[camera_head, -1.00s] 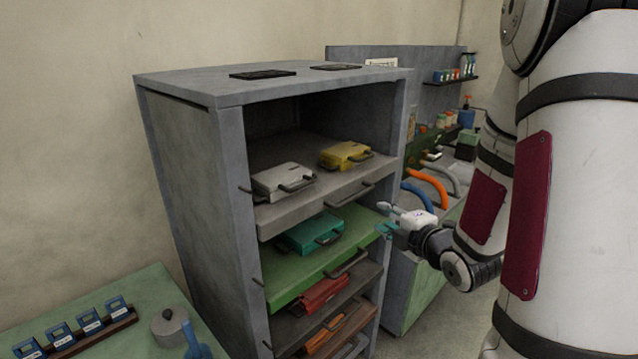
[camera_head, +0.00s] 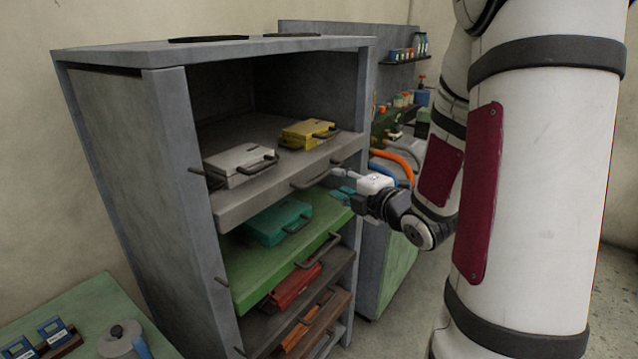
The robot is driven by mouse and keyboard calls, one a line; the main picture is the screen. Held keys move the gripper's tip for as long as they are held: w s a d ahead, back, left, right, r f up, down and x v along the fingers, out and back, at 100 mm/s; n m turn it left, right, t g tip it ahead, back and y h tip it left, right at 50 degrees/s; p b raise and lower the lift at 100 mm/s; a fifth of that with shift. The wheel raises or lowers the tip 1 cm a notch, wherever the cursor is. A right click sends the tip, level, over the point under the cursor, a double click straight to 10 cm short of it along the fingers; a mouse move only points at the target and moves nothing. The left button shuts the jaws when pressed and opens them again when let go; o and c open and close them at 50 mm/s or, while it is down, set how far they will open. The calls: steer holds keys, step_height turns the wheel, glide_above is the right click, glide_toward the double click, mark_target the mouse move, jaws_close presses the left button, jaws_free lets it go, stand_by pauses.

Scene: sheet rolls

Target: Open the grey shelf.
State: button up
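The grey shelf (camera_head: 275,192) is the upper pull-out shelf of a tall grey cabinet (camera_head: 170,150). It carries a white case (camera_head: 238,165) and a yellow case (camera_head: 307,132). A dark bar handle (camera_head: 316,178) is on its front edge. My gripper (camera_head: 338,183) is just right of this handle, in front of the cabinet's right post. Its fingers look apart with nothing between them. I cannot tell whether a finger touches the handle.
Below is a green shelf (camera_head: 248,283) with a teal case (camera_head: 275,222), then lower shelves with a red case (camera_head: 297,287) and an orange one. A green table (camera_head: 75,310) stands at the lower left. A workbench with bottles is behind my arm. Floor shows at the right.

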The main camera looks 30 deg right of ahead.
mark_target(326, 177)
steer(key=w, duration=0.2)
steer(key=w+f, duration=0.1)
steer(key=w, duration=0.4)
steer(key=shift+w+d+f, duration=0.2)
steer(key=shift+w, duration=0.1)
jaws_close()
